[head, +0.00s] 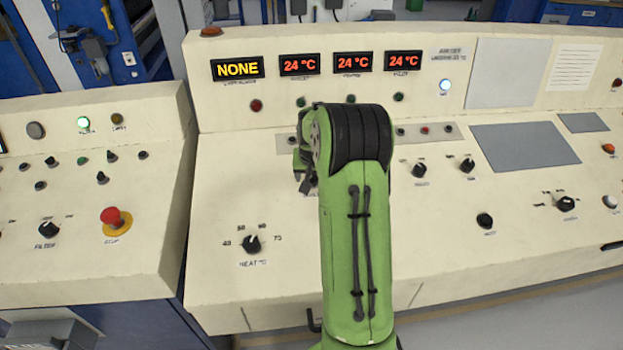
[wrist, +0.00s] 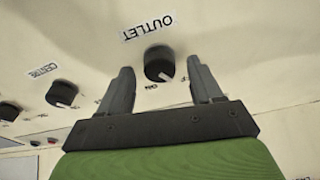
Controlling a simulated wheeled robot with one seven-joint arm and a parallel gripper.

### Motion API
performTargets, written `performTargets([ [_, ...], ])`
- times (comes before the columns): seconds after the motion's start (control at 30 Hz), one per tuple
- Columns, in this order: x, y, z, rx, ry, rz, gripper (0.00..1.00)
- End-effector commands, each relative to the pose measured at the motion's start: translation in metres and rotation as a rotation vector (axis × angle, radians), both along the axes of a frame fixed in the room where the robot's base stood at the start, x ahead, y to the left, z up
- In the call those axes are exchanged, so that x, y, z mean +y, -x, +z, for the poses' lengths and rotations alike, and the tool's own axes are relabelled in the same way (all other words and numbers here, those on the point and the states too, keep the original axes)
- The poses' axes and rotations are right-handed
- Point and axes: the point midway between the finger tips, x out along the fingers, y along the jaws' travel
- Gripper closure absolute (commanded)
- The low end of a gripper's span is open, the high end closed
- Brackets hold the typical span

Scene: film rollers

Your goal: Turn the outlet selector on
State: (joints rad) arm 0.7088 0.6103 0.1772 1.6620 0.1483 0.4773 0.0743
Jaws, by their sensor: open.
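The outlet selector (wrist: 158,62) is a round black knob with a white mark on its lower edge in the wrist view. Its OUTLET label (wrist: 148,25) reads upside down there. Small position labels lie just below the knob, too small to read surely, so I cannot tell its setting. My gripper (wrist: 160,67) is open, with one dark finger on each side of the knob. I cannot tell whether either finger touches it. In the head view my green arm hides the outlet selector and most of my gripper (head: 303,170).
The CENTRE knob (wrist: 62,92) and another black knob (wrist: 9,111) stand left of it in the wrist view. The head view shows the HEAT knob (head: 252,244), a red stop button (head: 115,217), a yellow NONE display (head: 237,68) and several red 24 °C displays (head: 299,64) on the sloped console.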

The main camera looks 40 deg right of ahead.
Motion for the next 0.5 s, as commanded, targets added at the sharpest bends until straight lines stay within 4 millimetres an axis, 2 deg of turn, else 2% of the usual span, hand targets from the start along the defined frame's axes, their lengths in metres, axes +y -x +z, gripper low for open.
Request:
performTargets([
  [0.1, -0.0024, -0.0033, -0.0101, 0.0, 0.0, 0.0, 0.35],
  [0.37, -0.003, -0.0038, -0.0107, -0.001, 0.001, 0.0, 0.35],
  [0.5, -0.003, -0.0036, -0.0106, -0.001, 0.001, 0.0, 0.57],
])
